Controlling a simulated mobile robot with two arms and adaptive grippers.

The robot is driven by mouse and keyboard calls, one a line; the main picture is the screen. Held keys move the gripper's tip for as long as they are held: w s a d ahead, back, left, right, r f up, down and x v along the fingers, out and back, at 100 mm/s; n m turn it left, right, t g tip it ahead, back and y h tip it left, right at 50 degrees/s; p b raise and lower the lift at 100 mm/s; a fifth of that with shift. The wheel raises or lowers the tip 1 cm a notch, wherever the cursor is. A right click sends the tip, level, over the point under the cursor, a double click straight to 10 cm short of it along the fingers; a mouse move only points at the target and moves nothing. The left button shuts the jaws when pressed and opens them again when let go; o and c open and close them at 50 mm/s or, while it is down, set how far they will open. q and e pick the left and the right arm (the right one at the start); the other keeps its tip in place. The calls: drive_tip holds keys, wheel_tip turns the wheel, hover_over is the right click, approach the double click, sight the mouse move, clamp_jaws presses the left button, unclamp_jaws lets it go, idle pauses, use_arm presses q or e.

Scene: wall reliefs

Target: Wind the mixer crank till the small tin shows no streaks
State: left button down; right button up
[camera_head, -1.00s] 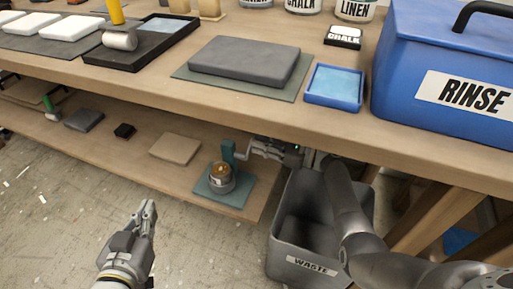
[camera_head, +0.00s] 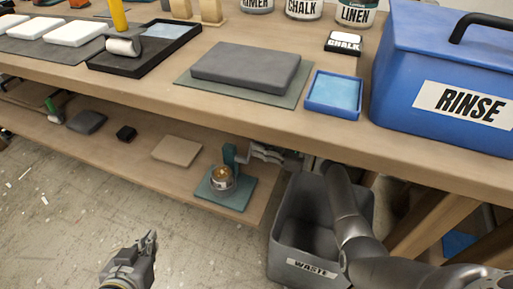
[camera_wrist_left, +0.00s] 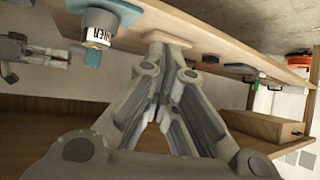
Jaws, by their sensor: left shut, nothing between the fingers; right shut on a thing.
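The mixer stands on the low shelf, with a teal base (camera_head: 240,196) and an upright teal post (camera_head: 229,157). The small tin (camera_head: 221,183) sits upright on the base; its top shows orange-brown with paler patches, too small to judge streaks clearly. My right gripper (camera_head: 254,154) is shut on the mixer crank beside the post; its fingers hide most of the crank. In the left wrist view the labelled tin (camera_wrist_left: 97,30) and the right gripper (camera_wrist_left: 62,54) appear upside down. My left gripper (camera_head: 151,236) is shut and empty, low in front of the shelf, apart from the mixer.
A grey waste bin (camera_head: 300,240) stands on the floor right of the mixer, under my right arm. A tan block (camera_head: 177,150) and a small black block (camera_head: 126,133) lie on the shelf to the left. The worktop (camera_head: 290,117) overhangs the shelf.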

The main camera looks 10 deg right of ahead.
drive_tip(key=shift+s+a+r+p, duration=0.3)
drive_tip(key=shift+s+p, duration=0.1)
drive_tip(key=shift+p, duration=0.25)
use_arm(q)
drive_tip(key=s+a+f+g+y, duration=0.1)
drive_tip(key=s+a+f+g, duration=0.1)
drive_tip(key=s, duration=0.4)
drive_tip(key=s+a+f+g+p, duration=0.1)
drive_tip(key=s+a+f+g, duration=0.1)
drive_tip(key=s+g, duration=0.3)
drive_tip(key=shift+s+f+y+p, duration=0.3)
drive_tip(key=shift+s+f+y, duration=0.1)
drive_tip(key=shift+s+f, duration=0.3)
use_arm(e)
drive_tip(key=shift+s+a+r, duration=0.25)
drive_tip(key=shift+s, duration=0.2)
use_arm(q)
drive_tip(key=shift+w+r, duration=0.1)
use_arm(e)
drive_tip(key=shift+r, duration=0.1)
